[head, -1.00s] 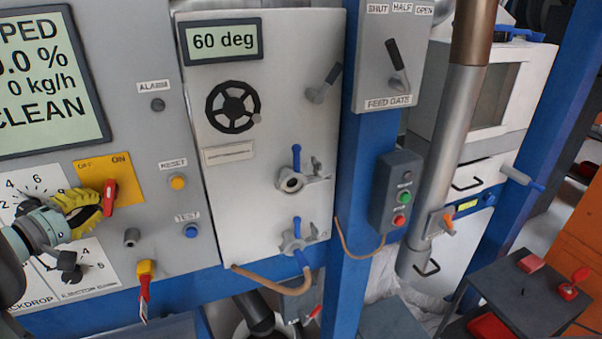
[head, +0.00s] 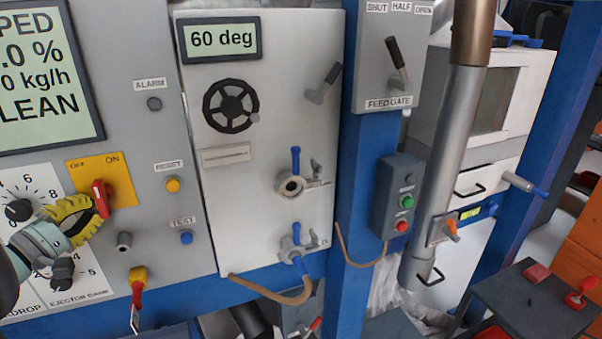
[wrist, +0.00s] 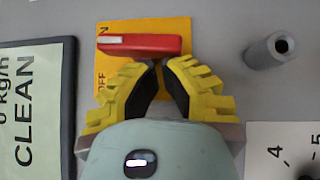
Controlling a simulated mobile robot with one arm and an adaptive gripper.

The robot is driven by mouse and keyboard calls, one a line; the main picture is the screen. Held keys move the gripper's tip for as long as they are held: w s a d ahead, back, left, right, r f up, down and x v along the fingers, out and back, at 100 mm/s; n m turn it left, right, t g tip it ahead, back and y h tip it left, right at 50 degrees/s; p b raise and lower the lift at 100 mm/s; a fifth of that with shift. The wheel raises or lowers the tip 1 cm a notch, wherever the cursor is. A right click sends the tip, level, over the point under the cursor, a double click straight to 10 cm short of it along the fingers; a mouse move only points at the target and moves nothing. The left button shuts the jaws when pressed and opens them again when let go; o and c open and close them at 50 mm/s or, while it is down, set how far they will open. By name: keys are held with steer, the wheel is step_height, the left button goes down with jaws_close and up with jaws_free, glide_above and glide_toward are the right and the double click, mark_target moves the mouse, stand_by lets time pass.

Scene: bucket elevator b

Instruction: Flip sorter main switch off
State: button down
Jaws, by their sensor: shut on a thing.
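The sorter main switch is a red handle (head: 100,199) on a yellow plate (head: 124,188) marked OFF at left and ON at right. In the head view the handle stands nearly upright, leaning slightly left. In the wrist view the red handle (wrist: 150,46) lies across the yellow plate (wrist: 120,73), with its white-marked end to the left, nearer the ON lettering than OFF. My gripper (head: 92,208) has yellow fingers and reaches the handle from the left. In the wrist view its fingertips (wrist: 160,63) are drawn together at the handle's edge; the exact contact is partly hidden.
A grey stub (wrist: 270,50) sticks out of the panel beside the switch. Dials (head: 18,209), a yellow RESET button (head: 173,184), a blue TEST button (head: 186,237) and a red-and-yellow key switch (head: 138,280) surround it. A display (head: 45,75) is above left.

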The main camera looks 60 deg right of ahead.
steer(key=shift+s+d+f+n+t+h+b, duration=0.1)
steer(key=shift+f+n+t+h+b, duration=0.15)
steer(key=shift+n+h+b, duration=0.25)
steer(key=shift+s+d+f+n+t+h+b, duration=0.15)
steer(key=shift+n+t+h+b, duration=0.15)
steer(key=shift+n+b, duration=0.35)
steer(key=shift+f+n+t+h+b, duration=0.15)
steer(key=shift+n+t+h+b, duration=0.15)
steer(key=shift+n+b, duration=0.15)
steer(key=shift+d+f+n+b, duration=0.1)
steer(key=shift+n+b, duration=0.3)
steer(key=shift+n, duration=0.1)
steer(key=shift+s+d+f+n+t+h+b, duration=0.15)
steer(key=shift+n+t+h+b, duration=0.25)
steer(key=shift+n+t, duration=0.3)
steer(key=shift+s+d+n+t+h+b, duration=0.1)
steer(key=shift+d+n+t+h+b, duration=0.1)
steer(key=shift+n+t+b, duration=0.5)
steer(key=shift+s+d+f+n+t+h+b, duration=0.1)
steer(key=shift+n+t+h+b, duration=0.2)
steer(key=shift+n+t, duration=0.45)
